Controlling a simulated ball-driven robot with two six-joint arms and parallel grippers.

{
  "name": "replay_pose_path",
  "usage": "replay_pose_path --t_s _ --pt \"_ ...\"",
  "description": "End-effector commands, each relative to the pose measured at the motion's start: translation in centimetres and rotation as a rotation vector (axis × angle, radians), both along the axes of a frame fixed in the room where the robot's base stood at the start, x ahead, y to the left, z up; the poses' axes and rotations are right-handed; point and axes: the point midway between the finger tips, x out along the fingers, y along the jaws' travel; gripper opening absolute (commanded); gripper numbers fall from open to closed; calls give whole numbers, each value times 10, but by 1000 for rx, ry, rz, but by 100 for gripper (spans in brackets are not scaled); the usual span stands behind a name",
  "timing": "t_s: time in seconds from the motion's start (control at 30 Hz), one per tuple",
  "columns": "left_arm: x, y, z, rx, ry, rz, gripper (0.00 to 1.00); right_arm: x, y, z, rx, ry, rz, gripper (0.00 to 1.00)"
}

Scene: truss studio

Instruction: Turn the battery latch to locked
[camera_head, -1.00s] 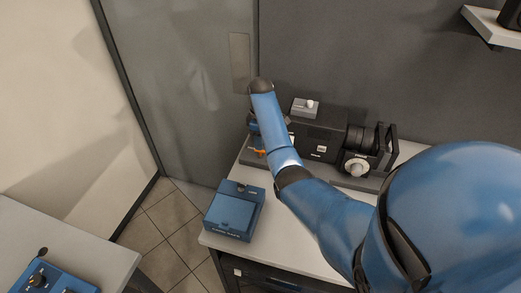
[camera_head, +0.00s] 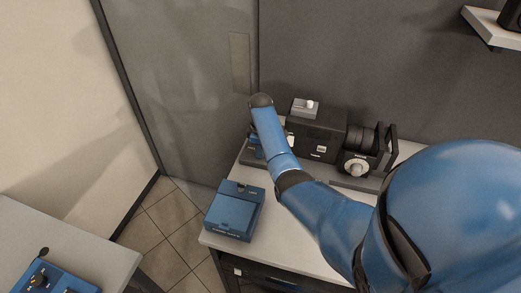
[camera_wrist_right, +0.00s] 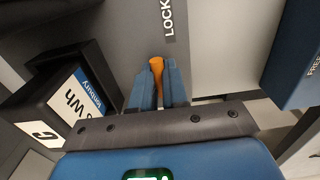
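The battery latch is a small orange lever (camera_wrist_right: 157,70) in the right wrist view, just below a printed label (camera_wrist_right: 167,18) that reads "LOCK" as far as it shows. My right gripper (camera_wrist_right: 159,78) has its two blue fingers close together, one on each side of the lever, and looks shut on it. A dark block with a "Wh" battery label (camera_wrist_right: 88,100) is to the left of the fingers. In the head view my right arm reaches over the dark camera rig (camera_head: 316,135) and hides the latch. My left gripper is not in view.
A blue box (camera_head: 235,212) sits on the white table (camera_head: 290,235) at its left front corner. The rig has a lens and a white dial (camera_head: 356,168) at its right. Another blue device (camera_head: 50,280) lies on a separate table at lower left.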

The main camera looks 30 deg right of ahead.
Motion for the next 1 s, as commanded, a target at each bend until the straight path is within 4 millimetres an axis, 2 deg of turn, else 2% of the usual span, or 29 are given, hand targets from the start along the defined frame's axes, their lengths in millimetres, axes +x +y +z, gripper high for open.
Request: replay_pose_path --t_s 0.37,0.57,1.0 --pt "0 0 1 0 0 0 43 0 0 1 0 0 -13 0" --pt "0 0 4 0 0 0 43 0 0 1 -1 -1 -78 0" --pt "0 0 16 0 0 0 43 1 0 2 0 -1 -431 0"
